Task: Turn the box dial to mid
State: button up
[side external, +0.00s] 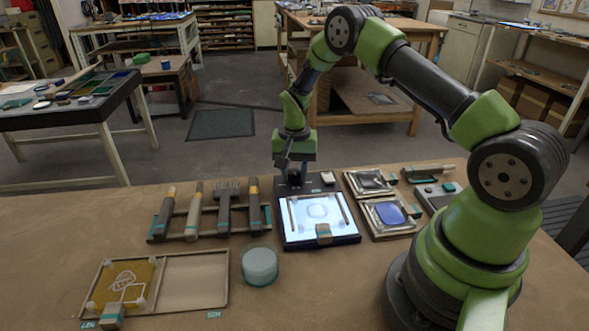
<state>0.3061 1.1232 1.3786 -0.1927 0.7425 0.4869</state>
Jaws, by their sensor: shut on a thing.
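The light box (350,239) is a dark, flat case with a glowing white panel, standing in the middle of the bench. Its dial (295,181) is a small dark knob on the back strip of the case, at the left. My gripper (290,169) points down at this strip from above and is shut on the dial. The fingers cover part of the dial, and its pointer and any marks around it are too small or hidden to read. A pane with a faint outline lies on the lit panel between two thin bars.
A small white block (328,178) sits right of the dial. A rack of brushes and tools (207,237) stands left of the box. Framed trays (386,217) lie to the right. A round, pale green jar (259,266) and a two-part wooden tray (195,280) are in front.

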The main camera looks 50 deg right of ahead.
aim_at(295, 172)
jog(key=shift+m, duration=0.7)
jog(key=shift+a, duration=0.1)
jog(key=o, duration=0.9)
notch_tip(295, 172, up, 10)
jog(key=shift+f, duration=0.1)
